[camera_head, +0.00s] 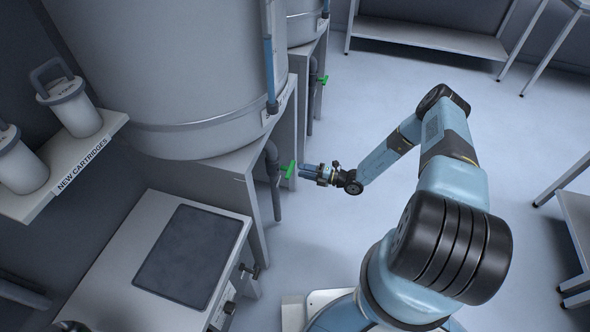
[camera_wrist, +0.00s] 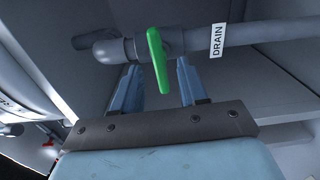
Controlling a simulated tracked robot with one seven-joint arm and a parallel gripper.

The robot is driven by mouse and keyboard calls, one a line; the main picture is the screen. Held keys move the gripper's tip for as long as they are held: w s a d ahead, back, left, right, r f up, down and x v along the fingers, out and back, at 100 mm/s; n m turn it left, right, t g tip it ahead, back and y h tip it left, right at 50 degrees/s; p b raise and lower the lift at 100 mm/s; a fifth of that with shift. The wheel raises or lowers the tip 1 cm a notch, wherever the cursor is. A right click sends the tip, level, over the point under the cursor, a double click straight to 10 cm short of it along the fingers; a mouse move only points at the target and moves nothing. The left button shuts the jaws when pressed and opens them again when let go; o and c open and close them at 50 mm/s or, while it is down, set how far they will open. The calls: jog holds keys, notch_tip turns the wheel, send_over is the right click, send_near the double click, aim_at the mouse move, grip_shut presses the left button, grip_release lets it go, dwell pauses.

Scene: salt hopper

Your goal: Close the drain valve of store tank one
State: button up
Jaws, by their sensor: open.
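The drain valve has a green lever handle (camera_head: 289,170) on a grey pipe (camera_head: 272,160) below the large near tank (camera_head: 190,70). In the wrist view the green handle (camera_wrist: 158,61) hangs down from the valve body, nearly upright and slightly tilted, across the horizontal pipe with a white "DRAIN" label (camera_wrist: 217,40). My gripper (camera_wrist: 158,85) is open, with one blue finger on each side of the handle's lower part. A gap shows between the handle and each finger. In the head view my gripper (camera_head: 305,171) reaches the handle from the right.
A second tank (camera_head: 305,22) behind has its own green handle (camera_head: 323,80). A cabinet with a dark top panel (camera_head: 188,255) stands at front left, below a "NEW CARTRIDGES" shelf (camera_head: 65,180) with white canisters. Shelving racks stand at the back and right. The floor (camera_head: 390,90) between is clear.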

jog(key=v, duration=0.7)
jog(key=shift+d, duration=0.4)
notch_tip(320, 180, up, 32)
jog(key=d+n+g+h, duration=0.3)
jog(key=n+g+h, duration=0.45)
jog(key=n, duration=1.15)
jog(key=s+r+n+h, duration=0.2)
jog(key=s+r+n, duration=0.2)
jog(key=r, duration=0.5)
jog(key=s+r+n+h, duration=0.2)
jog(key=s+r+n, duration=0.25)
jog(key=r, duration=0.55)
jog(key=s+d+r+n+t+h, duration=0.2)
jog(key=s+r+n, duration=0.4)
jog(key=s, duration=0.5)
jog(key=s+d+r+n+t+h, duration=0.1)
jog(key=s+r+n+t+h, duration=0.2)
jog(key=s+r, duration=0.7)
jog(key=s+n+t, duration=0.1)
jog(key=n+t, duration=0.1)
jog(key=n, duration=0.1)
jog(key=shift+d+r, duration=0.35)
jog(key=shift+r, duration=0.05)
